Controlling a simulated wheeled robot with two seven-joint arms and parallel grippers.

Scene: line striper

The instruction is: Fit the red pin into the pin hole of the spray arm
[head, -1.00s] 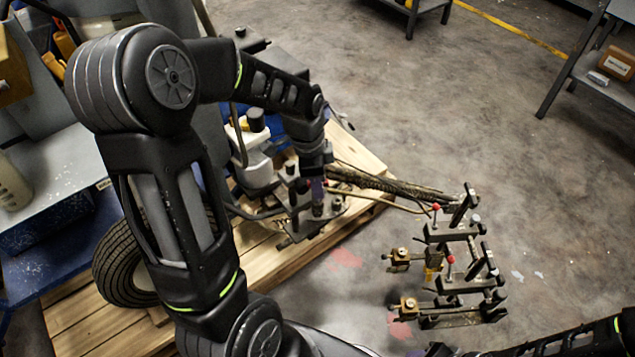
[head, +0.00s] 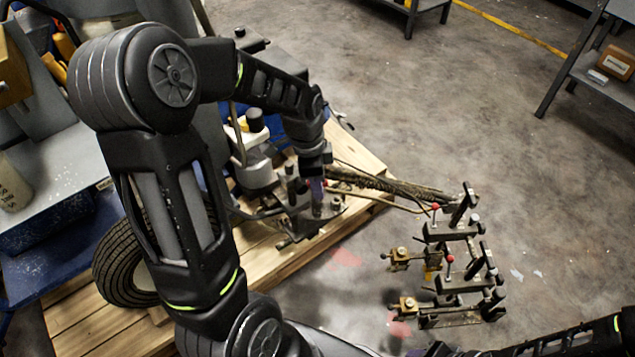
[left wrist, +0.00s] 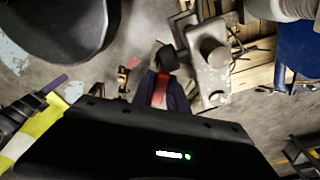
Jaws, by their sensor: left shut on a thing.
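My left gripper (head: 317,187) is over the grey metal spray arm (head: 325,212) on the striper. In the left wrist view its two purple fingers (left wrist: 160,98) are shut on the red pin (left wrist: 160,90). The pin's red part shows between the fingers, with a dark block at its far end. In the left wrist view the spray arm (left wrist: 213,75), grey with round bosses, lies just right of the fingers. I cannot make out the pin hole, or whether the pin's tip touches the spray arm. My right gripper is not in view; only part of that arm shows at the bottom right.
The striper stands on a wooden pallet (head: 270,262) with a black tire (head: 125,265). A metal frame with red-knobbed levers (head: 460,285) stands on the floor at right. A shelf (head: 590,75) is at the top right. The concrete floor beyond is largely clear.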

